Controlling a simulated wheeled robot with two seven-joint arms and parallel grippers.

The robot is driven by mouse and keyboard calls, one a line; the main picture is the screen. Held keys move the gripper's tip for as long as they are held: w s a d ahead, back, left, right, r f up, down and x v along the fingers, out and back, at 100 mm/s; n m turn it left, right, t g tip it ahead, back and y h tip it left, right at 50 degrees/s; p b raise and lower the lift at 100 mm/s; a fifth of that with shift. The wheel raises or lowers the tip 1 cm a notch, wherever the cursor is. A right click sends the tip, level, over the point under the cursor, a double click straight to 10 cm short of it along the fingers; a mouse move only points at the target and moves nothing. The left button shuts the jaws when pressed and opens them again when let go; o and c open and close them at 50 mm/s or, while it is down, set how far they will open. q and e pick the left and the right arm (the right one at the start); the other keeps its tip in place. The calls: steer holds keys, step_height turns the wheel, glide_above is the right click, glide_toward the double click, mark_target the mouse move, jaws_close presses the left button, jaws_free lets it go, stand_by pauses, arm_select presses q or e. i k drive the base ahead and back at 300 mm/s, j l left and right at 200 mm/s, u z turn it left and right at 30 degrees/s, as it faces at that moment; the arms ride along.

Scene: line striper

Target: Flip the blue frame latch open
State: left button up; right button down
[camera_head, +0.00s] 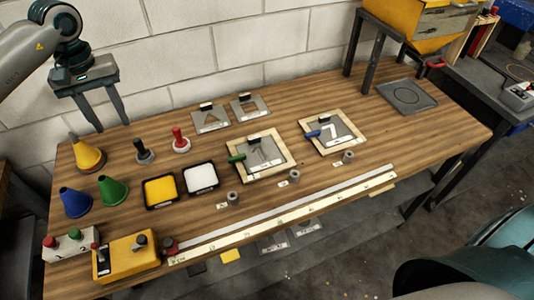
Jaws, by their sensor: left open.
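The blue latch (312,134) is a short blue handle on the left side of the right wooden frame (359,146). This frame lies flat on the table and holds a grey stencil plate with a white 7-like mark. The latch points left, lying across the frame's left edge. My left gripper (112,125) is open and empty. It hangs over the table's back left, near the wall, well apart from the latch. My right gripper is not in view.
Left of the blue-latch frame lies a similar frame with a green latch (236,158). Colored cones (112,190), stamps, and yellow and white trays (161,191) fill the left side. A long ruler (290,213) runs along the front. A yellow hopper (405,20) stands back right.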

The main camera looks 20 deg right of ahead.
mark_target(317, 132)
steer(key=k+j, duration=0.3)
steer(key=j, duration=0.15)
steer(key=k+j, duration=0.3)
steer(key=j, duration=0.2)
